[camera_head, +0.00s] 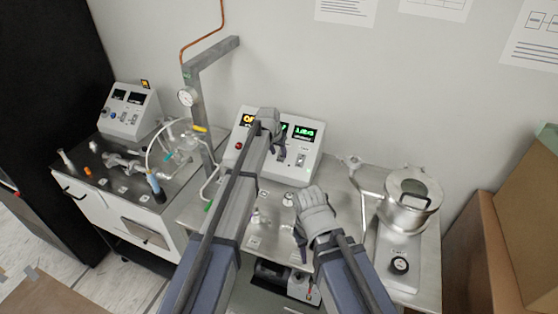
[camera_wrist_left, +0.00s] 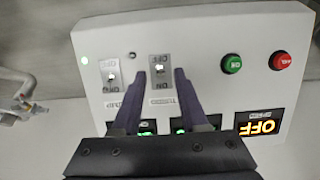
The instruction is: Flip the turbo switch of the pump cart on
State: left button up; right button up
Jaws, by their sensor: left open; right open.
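The white control box of the pump cart (camera_head: 312,166) stands at the back of the middle cart, with an orange OFF display and green displays. In the left wrist view its face (camera_wrist_left: 215,25) appears turned over. A toggle switch with OFF and ON marks (camera_wrist_left: 159,68) lies between my left fingertips; its small label looks like TURBO. A second toggle (camera_wrist_left: 111,77) is to its left. The lever positions are too small to tell. My left gripper (camera_head: 278,149) is open in front of the box, its fingers on either side of the switch. My right gripper (camera_head: 299,236) is open and empty, low over the cart top.
Green (camera_wrist_left: 231,64) and red (camera_wrist_left: 281,61) buttons sit on the box face. A metal chamber (camera_head: 408,203) stands at the right of the cart. A glassware cart (camera_head: 100,195) is at the left. Cardboard boxes (camera_head: 485,250) are at the far right.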

pick_arm(q)
jog(key=shift+b+x, duration=0.45)
jog(key=shift+x, duration=0.55)
jog(key=shift+r, duration=0.1)
grip_shut()
